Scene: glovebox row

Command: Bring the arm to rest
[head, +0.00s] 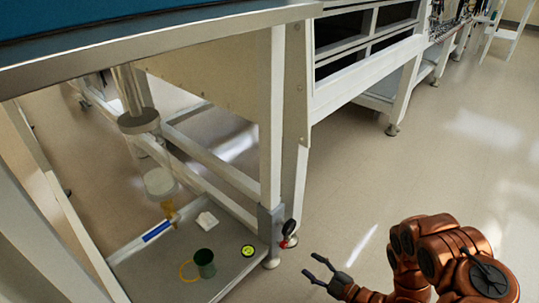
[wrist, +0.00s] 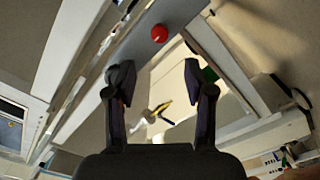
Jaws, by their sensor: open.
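My gripper (head: 309,264) is at the lower right of the head view, at the end of my copper-coloured arm. Its two dark fingers are spread apart with nothing between them. It is over bare floor, to the right of the glovebox frame leg (head: 271,130), and looks apart from it. In the wrist view my gripper (wrist: 158,78) also shows open and empty. A round red thing (wrist: 159,33) shows beyond the fingertips there.
A low shelf (head: 228,270) in the frame holds a green cup (head: 204,264), a yellow ring (head: 187,271), a blue-and-white item (head: 157,231), a white block (head: 207,221) and a yellow-green disc (head: 248,250). A black-and-red fitting (head: 289,229) is at the leg. Floor (head: 450,165) at right is clear.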

